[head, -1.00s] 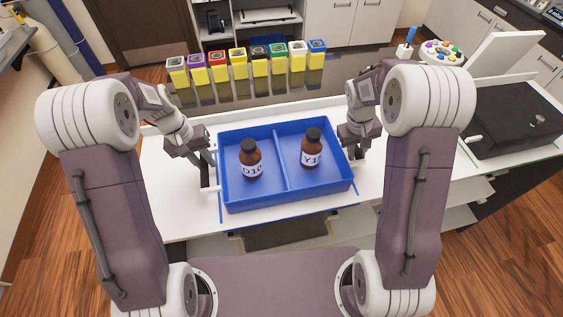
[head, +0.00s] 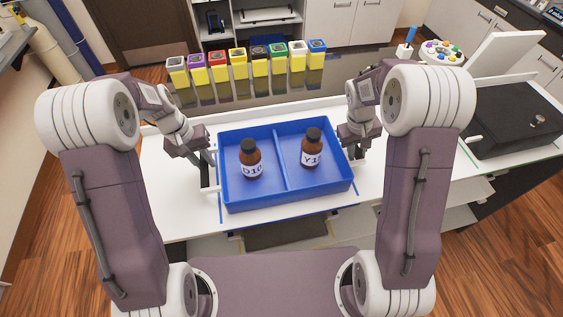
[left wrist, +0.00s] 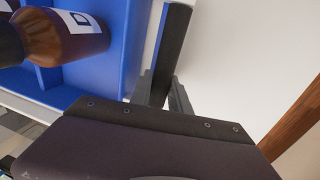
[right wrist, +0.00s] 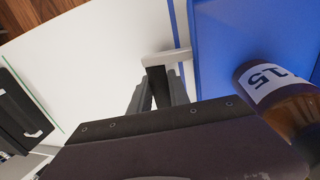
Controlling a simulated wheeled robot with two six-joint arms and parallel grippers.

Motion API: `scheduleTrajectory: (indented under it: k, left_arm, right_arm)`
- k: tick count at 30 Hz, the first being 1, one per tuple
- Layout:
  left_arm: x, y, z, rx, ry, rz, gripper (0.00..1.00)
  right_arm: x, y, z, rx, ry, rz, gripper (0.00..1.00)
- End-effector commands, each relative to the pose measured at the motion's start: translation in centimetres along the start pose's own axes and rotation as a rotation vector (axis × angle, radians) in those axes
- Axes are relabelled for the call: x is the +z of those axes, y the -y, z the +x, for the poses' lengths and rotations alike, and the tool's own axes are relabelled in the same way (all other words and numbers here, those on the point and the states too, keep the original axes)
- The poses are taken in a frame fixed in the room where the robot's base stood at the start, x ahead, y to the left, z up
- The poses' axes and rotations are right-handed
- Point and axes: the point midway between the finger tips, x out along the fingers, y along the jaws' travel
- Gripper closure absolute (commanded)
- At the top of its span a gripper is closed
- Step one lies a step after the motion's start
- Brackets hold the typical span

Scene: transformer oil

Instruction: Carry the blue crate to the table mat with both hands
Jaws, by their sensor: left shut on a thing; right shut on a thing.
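The blue crate (head: 253,198) is in the middle of the head view, with a divider and a brown bottle in each half. The left bottle (head: 250,160) and right bottle (head: 312,150) stand upright with white labels. My left gripper (head: 208,182) is shut on the crate's left side handle. My right gripper (head: 355,158) is shut on the white right handle (right wrist: 163,58). A thin blue outline on the white table (head: 300,217) shows beneath and in front of the crate; it may be the mat's border. Whether the crate touches the surface I cannot tell.
A row of several yellow containers with coloured tops (head: 238,66) stands on the dark shelf behind the table. A black box (head: 510,118) is at the right. White table surface (head: 165,195) is bare left of the crate.

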Motion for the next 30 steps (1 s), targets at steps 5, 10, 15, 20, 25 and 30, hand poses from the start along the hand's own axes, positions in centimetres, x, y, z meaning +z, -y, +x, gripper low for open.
scheduleTrajectory:
  k: [5,10,15,20,25,30]
  left_arm:
    - [-0.1,0.0,-0.1,0.000,-0.002,0.000,1.00]
    - [-0.1,0.0,-0.1,0.000,-0.002,0.000,1.00]
    - [-0.1,0.0,-0.1,0.000,-0.002,0.000,1.00]
    - [-0.1,-0.1,-0.4,0.001,-0.004,0.000,1.00]
    - [-0.1,-0.3,-1.6,0.000,-0.003,0.000,1.00]
    - [-0.1,-0.8,-3.8,0.000,-0.003,0.000,1.00]
  right_arm:
    - [-0.1,0.0,-0.1,0.001,-0.002,0.000,1.00]
    - [-0.1,0.0,-0.1,0.001,-0.002,0.000,1.00]
    - [-0.1,0.0,-0.1,0.001,-0.002,0.000,1.00]
    - [-0.1,-0.1,-0.4,0.001,-0.004,0.000,1.00]
    - [-0.1,-0.3,-1.6,0.001,-0.004,0.000,1.00]
    - [-0.1,-0.8,-3.8,0.001,-0.003,0.000,1.00]
